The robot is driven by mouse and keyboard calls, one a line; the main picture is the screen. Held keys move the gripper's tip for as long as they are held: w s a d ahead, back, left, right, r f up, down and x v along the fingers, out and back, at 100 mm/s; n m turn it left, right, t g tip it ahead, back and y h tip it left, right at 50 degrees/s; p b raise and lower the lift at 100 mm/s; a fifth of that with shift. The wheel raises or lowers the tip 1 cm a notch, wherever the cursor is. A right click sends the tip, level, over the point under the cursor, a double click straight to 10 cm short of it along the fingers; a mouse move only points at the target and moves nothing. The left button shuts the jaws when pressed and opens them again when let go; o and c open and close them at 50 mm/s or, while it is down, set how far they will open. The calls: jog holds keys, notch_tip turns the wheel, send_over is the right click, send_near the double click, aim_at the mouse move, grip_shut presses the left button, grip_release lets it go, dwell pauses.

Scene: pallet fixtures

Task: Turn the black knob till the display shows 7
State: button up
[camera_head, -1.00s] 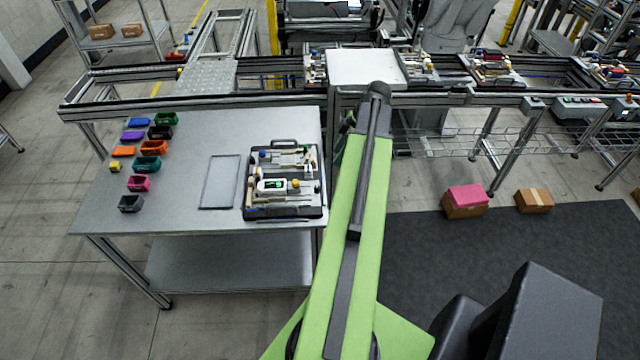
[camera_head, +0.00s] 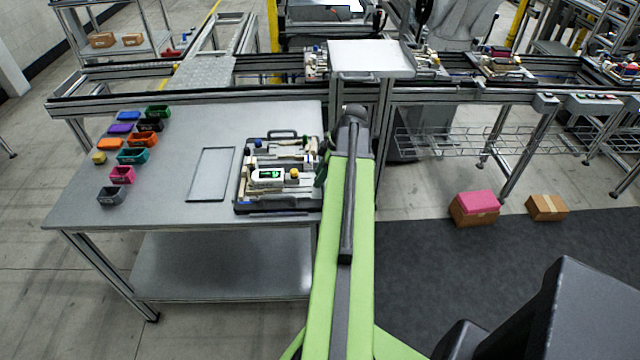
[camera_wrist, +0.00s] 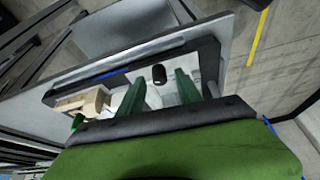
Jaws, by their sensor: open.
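The black knob (camera_wrist: 159,74) shows in the wrist view as a small dark cylinder on the fixture tray. My gripper (camera_wrist: 161,80) is open, with its two green fingers on either side of the knob in the picture. I cannot tell whether they touch it or how far above it they are. In the head view the display (camera_head: 268,174) is a white unit with a lit green readout, too small to read. The tray (camera_head: 240,207) stands at the table's right end. My gripper is mostly hidden there by my arm, at the tray's right edge.
The grey table (camera_head: 165,210) holds a flat rectangular frame (camera_head: 211,174) left of the tray and several coloured bins (camera_head: 122,175) farther left. A conveyor rail (camera_head: 200,97) runs behind. Brown boxes (camera_head: 546,208) lie on the floor at right.

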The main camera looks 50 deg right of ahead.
jog(key=shift+f, duration=0.1)
jog(key=shift+c, duration=0.4)
grip_shut()
jog(key=shift+a+m, duration=0.1)
jog(key=shift+m, duration=0.2)
jog(key=m+h, duration=0.1)
jog(key=m, duration=0.1)
jog(key=shift+a+m, duration=0.1)
jog(key=shift+m, duration=0.2)
jog(key=shift+a+m+t+h, duration=0.15)
jog(key=shift+m+h, duration=0.3)
jog(key=shift+m, duration=0.55)
jog(key=shift+d+m+t+h, duration=0.1)
jog(key=shift+m+t+h, duration=0.25)
jog(key=shift+m, duration=0.65)
jog(key=shift+o, duration=0.4)
grip_release()
